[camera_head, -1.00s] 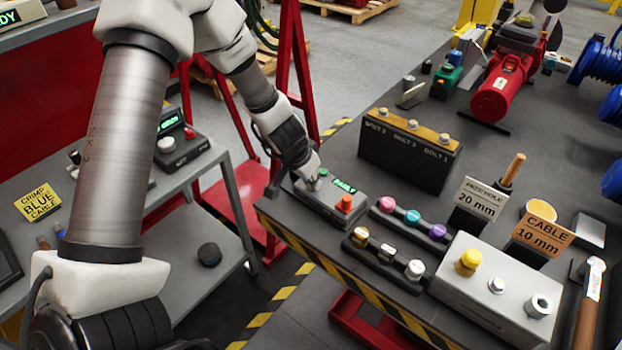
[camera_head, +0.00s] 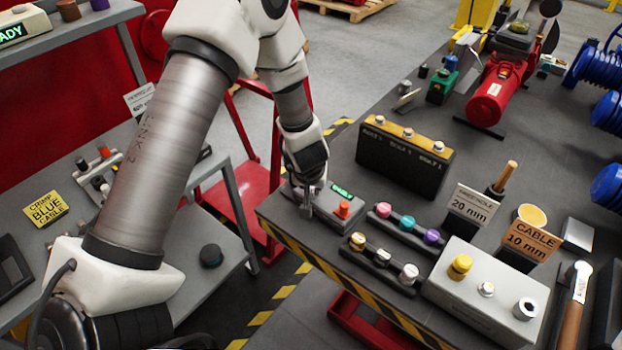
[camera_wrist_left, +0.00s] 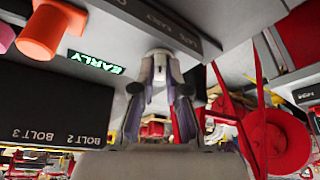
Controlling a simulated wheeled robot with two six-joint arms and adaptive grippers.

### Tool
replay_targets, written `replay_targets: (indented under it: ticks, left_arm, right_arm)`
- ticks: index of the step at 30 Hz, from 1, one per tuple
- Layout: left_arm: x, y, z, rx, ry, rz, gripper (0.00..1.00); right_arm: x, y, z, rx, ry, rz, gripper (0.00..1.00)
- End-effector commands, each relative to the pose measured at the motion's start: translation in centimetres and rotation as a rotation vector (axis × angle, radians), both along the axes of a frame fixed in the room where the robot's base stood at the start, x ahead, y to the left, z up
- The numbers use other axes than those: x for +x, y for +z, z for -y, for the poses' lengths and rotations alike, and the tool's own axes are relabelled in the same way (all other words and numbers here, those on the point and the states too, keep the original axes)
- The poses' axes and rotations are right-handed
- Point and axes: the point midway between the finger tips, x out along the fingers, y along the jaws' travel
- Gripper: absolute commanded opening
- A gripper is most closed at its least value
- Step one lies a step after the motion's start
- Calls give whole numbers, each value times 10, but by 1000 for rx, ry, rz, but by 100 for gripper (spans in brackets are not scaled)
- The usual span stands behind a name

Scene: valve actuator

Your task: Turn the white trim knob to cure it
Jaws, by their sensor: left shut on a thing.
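The trim box (camera_head: 328,208) is a grey unit at the near left corner of the dark bench, with a green-lit display (camera_head: 342,191) and an orange-red button (camera_head: 343,209). In the left wrist view the display (camera_wrist_left: 97,62) reads EARLY, and the orange button (camera_wrist_left: 50,30) is at the upper left. My left gripper (camera_head: 304,208) points down at the left end of the box. In the wrist view its fingers (camera_wrist_left: 164,88) are shut on the white trim knob (camera_wrist_left: 161,62), one on each side. The fingers hide the knob in the head view. My right gripper is not in view.
A black bolt block (camera_head: 404,162) stands behind the box. A rack of coloured knobs (camera_head: 408,228) and a rack of metallic knobs (camera_head: 381,260) lie to its right. The bench's striped edge (camera_head: 320,262) is close in front. A red stand (camera_head: 242,190) is at left.

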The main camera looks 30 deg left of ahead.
Motion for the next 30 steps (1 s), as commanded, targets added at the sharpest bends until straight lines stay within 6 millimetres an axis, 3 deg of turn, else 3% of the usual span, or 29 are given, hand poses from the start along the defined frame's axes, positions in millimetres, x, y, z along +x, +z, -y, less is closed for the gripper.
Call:
replay_targets:
  ticks: [1, 9, 27, 28, 30]
  left_arm:
    - [-1, 6, 1, 2, 29, -3, 0]
    - [0, 3, 2, 0, 171, -2, 0]
    - [1, 0, 2, 0, 222, -1, 0]
    - [1, 0, 2, 0, 222, -1, 20]
    - [1, 0, 1, 0, 222, -1, 39]
  right_arm:
    - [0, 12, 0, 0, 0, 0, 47]
    - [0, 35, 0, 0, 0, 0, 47]
    - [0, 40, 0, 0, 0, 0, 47]
    - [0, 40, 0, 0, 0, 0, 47]
    - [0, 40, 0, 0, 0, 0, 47]
